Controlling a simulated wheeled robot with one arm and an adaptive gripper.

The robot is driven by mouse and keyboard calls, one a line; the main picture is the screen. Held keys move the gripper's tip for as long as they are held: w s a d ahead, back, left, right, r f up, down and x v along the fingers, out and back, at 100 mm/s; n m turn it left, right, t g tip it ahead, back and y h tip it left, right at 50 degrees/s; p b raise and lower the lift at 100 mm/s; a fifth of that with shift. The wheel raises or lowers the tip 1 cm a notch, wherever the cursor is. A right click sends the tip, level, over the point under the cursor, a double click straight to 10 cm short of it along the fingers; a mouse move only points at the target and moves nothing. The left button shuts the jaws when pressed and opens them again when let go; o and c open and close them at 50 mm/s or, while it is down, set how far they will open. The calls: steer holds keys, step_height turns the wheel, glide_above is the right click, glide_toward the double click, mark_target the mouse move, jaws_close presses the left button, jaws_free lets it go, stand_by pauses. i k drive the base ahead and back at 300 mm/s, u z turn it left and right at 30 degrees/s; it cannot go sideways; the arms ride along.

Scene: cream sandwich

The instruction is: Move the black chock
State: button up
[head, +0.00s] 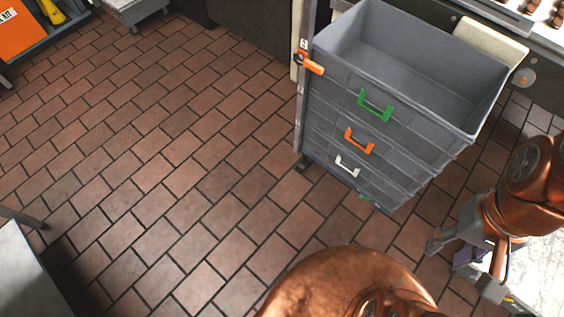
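A small black piece (303,163) sits on the floor at the lower left corner of the grey drawer cart, in the head view. It looks like the black chock, but it is small and partly in the cart's shadow, so I cannot tell its exact shape or whether it touches a wheel. My gripper (462,267) is at the right, well away from that piece, to the right of the cart's lower part. Its grey fingers are spread apart, and I see nothing held between them.
The grey cart (330,47) has stacked bins with green, orange and white handles and an orange latch (311,64). A bright metal surface (540,275) is beside my gripper. A grey surface (25,275) stands lower left. The brick-tiled floor (160,150) left of the cart is clear.

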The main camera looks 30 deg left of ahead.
mark_target(304, 164)
steer(key=u, duration=1.4)
steer(key=i, duration=0.1)
steer(key=z, duration=0.4)
steer(key=k, duration=0.65)
steer(key=u, duration=0.15)
steer(key=i, duration=0.7)
steer(key=u, duration=0.8)
steer(key=i, duration=0.65)
steer(key=u, duration=0.45)
